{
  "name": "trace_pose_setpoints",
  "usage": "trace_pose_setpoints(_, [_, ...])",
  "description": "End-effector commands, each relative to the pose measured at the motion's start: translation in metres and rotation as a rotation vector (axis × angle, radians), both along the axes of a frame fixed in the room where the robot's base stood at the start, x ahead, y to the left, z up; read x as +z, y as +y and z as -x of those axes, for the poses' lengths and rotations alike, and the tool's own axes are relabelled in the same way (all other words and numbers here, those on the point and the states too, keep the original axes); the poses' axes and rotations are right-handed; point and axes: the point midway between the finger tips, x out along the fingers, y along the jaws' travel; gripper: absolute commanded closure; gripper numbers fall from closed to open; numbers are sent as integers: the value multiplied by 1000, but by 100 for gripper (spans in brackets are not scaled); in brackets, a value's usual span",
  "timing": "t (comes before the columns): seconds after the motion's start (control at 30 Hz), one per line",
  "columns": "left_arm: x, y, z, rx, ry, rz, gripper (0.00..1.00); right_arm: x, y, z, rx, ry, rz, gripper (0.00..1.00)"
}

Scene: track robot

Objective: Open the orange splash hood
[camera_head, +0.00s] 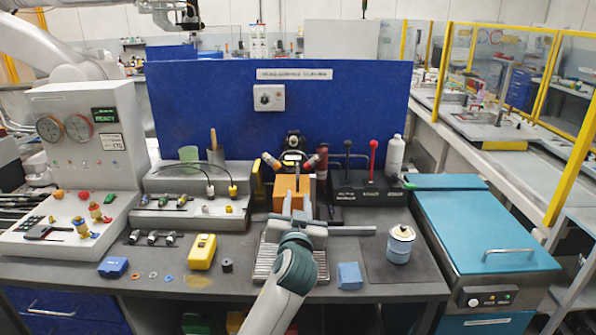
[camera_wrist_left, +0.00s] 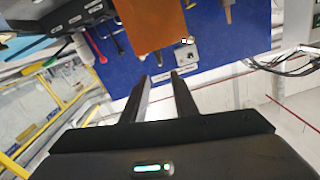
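The orange splash hood (camera_head: 287,187) stands at the middle of the bench, in front of the blue back panel. Its orange face also fills the top middle of the left wrist view (camera_wrist_left: 152,22). My left gripper (camera_head: 298,208) is just in front of the hood and overlaps its lower part in the head view. In the left wrist view my left gripper (camera_wrist_left: 160,77) has its two dark fingers apart with nothing between them. I cannot tell whether it touches the hood. What lies behind the hood is mostly hidden. My right gripper is not in view.
A black holder (camera_head: 362,188) with red- and black-topped levers stands right of the hood. A white-lidded can (camera_head: 400,244) and a blue block (camera_head: 349,276) lie in front. A yellow device (camera_head: 201,251) is at left. A teal-lidded box (camera_head: 480,232) stands at right.

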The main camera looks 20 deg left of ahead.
Motion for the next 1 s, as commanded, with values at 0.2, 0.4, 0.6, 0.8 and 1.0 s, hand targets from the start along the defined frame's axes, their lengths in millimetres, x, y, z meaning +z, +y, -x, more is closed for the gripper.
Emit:
trace_pose_setpoints(0.2, [2,6,-18,1,1,-3,74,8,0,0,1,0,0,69])
trace_pose_setpoints(0.4, [3,14,-47,2,1,-3,74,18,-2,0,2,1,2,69])
trace_pose_setpoints(0.6, [3,23,-77,1,2,-3,74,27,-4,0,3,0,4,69])
trace_pose_setpoints(0.8, [3,31,-105,1,1,-3,74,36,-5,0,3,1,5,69])
trace_pose_setpoints(1.0, [2,38,-131,1,2,-1,74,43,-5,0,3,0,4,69])
